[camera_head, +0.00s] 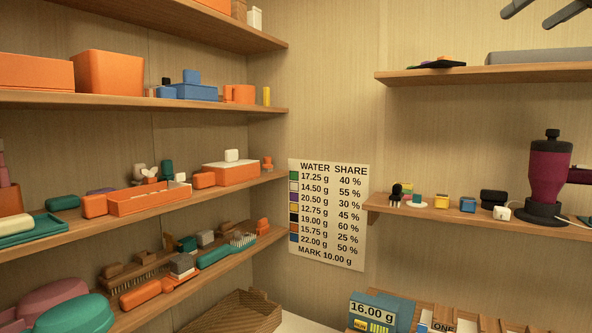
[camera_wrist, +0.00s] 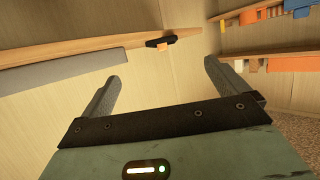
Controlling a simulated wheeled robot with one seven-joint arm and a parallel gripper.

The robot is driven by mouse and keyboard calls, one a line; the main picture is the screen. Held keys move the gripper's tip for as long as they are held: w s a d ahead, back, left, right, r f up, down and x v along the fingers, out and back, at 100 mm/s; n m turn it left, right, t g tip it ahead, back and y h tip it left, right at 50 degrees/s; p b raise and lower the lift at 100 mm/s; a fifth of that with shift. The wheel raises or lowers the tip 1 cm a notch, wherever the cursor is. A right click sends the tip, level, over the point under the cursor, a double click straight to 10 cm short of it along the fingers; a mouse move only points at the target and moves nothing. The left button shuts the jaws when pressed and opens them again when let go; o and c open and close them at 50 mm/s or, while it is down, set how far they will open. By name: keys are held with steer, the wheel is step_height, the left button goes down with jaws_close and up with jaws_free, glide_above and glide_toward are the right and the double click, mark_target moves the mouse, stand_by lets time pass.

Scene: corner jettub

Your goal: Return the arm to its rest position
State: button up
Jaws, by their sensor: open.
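My gripper (camera_wrist: 163,70) is open and empty in the wrist view, its two grey fingers wide apart with only wall between them. The wrist view is tilted. In the head view, two dark finger tips (camera_head: 541,10) show at the top right edge, above the upper right shelf and touching nothing. The rest of my arm is out of the picture there.
The upper right shelf (camera_head: 420,76) holds a long grey item (camera_head: 540,56) below my fingers. A lower right shelf (camera_head: 400,210) holds a purple grinder-like device (camera_head: 548,175) and small items. Crowded shelves line the left wall. A sign (camera_head: 328,215) hangs near the corner.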

steer(key=a+f+g+y+b, duration=0.1)
steer(key=a+f+g, duration=0.3)
steer(key=a+f, duration=0.95)
steer(key=a+f+g+y+b, duration=0.1)
steer(key=a+f+g, duration=0.3)
steer(key=a+f, duration=1)
steer(key=s+a+f+n+g+h+b, duration=0.1)
steer(key=s+a+f+n+g, duration=0.15)
steer(key=s+f, duration=0.6)
steer(key=s+a+f+n+g, duration=0.15)
steer(key=s+a+f, duration=0.3)
steer(key=f, duration=0.65)
steer(key=s+d+f+n+g+h+b, duration=0.1)
steer(key=s+f+h, duration=0.2)
steer(key=s+f, duration=0.8)
steer(key=s, duration=0.3)
steer(key=shift+s+d+f+n+g, duration=0.2)
steer(key=shift+s+d+n+g, duration=0.1)
steer(key=shift+s+g, duration=0.1)
